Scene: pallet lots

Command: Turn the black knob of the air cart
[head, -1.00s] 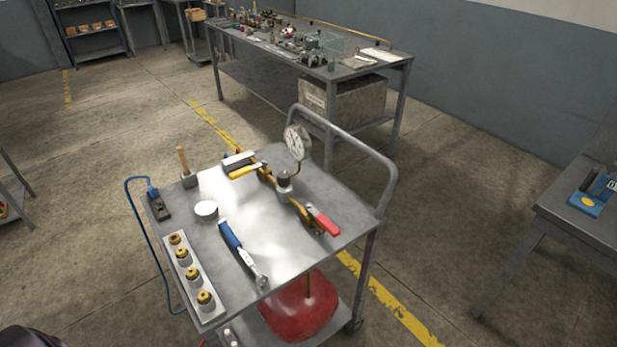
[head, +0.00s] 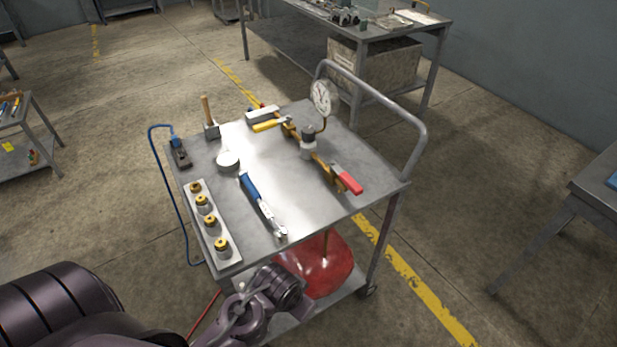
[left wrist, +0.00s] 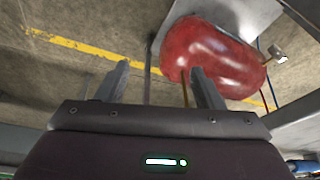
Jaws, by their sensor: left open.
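The air cart (head: 300,228) is a grey metal cart with a push handle. Its black knob (head: 308,130) sits upright on a pale regulator body on a brass pipe, beside a round gauge (head: 321,97). The pipe carries a red-handled valve (head: 347,178) and a yellow-handled valve (head: 270,125). In the head view my left arm is low at the cart's near edge, well short of the knob; its fingers cannot be made out there. In the left wrist view my left gripper (left wrist: 162,85) is open and empty, with the red tank (left wrist: 212,55) beyond. My right gripper is not in view.
Benches stand behind (head: 400,38) and at right (head: 590,190).

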